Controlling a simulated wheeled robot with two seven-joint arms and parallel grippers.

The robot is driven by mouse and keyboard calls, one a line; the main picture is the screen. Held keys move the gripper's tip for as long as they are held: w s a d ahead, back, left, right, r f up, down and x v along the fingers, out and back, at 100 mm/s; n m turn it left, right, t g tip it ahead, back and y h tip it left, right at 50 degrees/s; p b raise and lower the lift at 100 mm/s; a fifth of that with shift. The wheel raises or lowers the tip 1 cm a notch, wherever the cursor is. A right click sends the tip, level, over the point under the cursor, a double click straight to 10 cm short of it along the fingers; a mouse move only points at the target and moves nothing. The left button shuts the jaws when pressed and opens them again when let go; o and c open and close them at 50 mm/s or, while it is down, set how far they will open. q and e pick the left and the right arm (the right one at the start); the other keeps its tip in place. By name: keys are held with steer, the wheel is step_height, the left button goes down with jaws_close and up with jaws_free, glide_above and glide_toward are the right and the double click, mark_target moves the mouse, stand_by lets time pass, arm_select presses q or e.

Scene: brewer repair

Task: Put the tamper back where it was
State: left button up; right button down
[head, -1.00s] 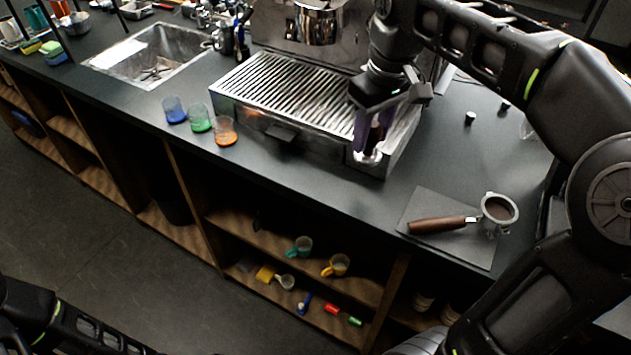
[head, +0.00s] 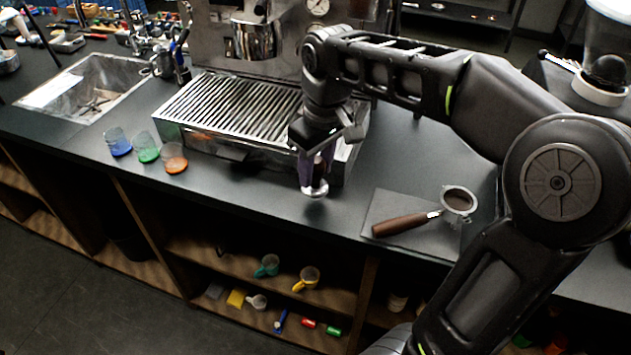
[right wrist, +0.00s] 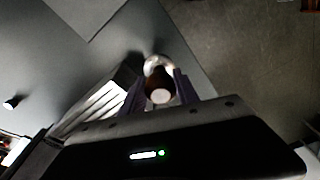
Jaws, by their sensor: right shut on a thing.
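The tamper (head: 316,190) has a dark handle and a round metal base. My right gripper (head: 312,176) is shut on its handle and holds it upright, base down, in front of the right front corner of the espresso machine. In the right wrist view the tamper's handle (right wrist: 160,90) sits between the two purple fingers of the gripper (right wrist: 160,92), with the shiny base beyond it. Whether the base touches the counter I cannot tell. My left gripper is not in view.
A portafilter (head: 408,223) with a wooden handle lies on a grey mat (head: 385,204) to the right. The espresso machine's slatted drip tray (head: 225,110) stands behind. Blue, green and orange cups (head: 147,155) stand left. The counter (head: 262,192) is clear near its front edge.

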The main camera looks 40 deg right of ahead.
mark_target(316, 182)
steer(key=shift+f, duration=1.85)
steer(key=shift+f, duration=0.1)
steer(key=c, duration=0.9)
jaws_free()
